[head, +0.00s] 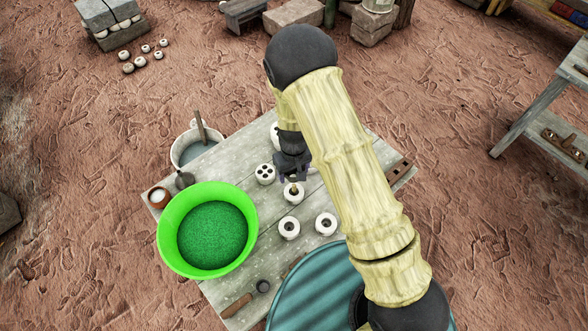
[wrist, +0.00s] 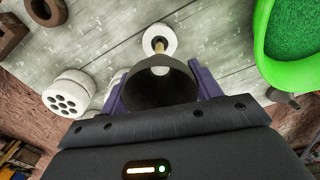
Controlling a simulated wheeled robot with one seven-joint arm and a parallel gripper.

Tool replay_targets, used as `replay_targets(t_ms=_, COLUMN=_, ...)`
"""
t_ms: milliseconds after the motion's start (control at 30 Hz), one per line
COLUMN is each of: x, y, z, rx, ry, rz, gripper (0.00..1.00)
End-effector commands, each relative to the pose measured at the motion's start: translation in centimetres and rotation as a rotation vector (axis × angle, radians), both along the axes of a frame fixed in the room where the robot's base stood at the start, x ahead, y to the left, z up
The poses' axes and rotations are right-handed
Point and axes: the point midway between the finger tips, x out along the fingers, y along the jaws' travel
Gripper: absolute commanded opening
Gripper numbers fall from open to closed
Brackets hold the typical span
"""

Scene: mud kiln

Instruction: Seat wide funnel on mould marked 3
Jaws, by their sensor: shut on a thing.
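My gripper (head: 292,172) hangs over the middle of the wooden table. In the wrist view its purple fingers are closed on the sides of a dark, wide-mouthed funnel (wrist: 160,88). In the head view the arm and fingers mostly hide the funnel. A white round mould (head: 293,194) with a wooden peg in its top stands just in front of my gripper; it also shows in the wrist view (wrist: 159,38). Two white moulds with single dark holes, a left one (head: 288,228) and a right one (head: 326,223), stand nearer. I cannot read any number marks.
A green basin (head: 166,228) of green grains fills the table's left side. A white piece with several holes (head: 265,174), a small dark funnel-shaped thing (head: 184,180) and a bucket (head: 187,153) are nearby. A brown block (head: 399,170) lies at the right edge.

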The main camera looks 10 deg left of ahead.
Motion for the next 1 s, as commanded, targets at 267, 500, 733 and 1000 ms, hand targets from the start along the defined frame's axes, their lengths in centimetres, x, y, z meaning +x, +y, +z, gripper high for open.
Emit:
replay_targets(t_ms=267, x=0.0, y=-0.1, z=-0.2, rx=0.0, ry=0.0, rz=-0.002, gripper=0.52)
replay_targets(t_ms=500, x=0.0, y=-0.1, z=-1.4, rx=0.0, ry=0.0, rz=-0.002, gripper=0.52)
replay_targets(t_ms=733, x=0.0, y=-0.1, z=-3.1, rx=-0.001, ry=0.001, rz=-0.001, gripper=0.52)
replay_targets(t_ms=1000, x=0.1, y=-0.1, z=-5.0, rx=0.0, ry=0.0, rz=-0.002, gripper=0.52)
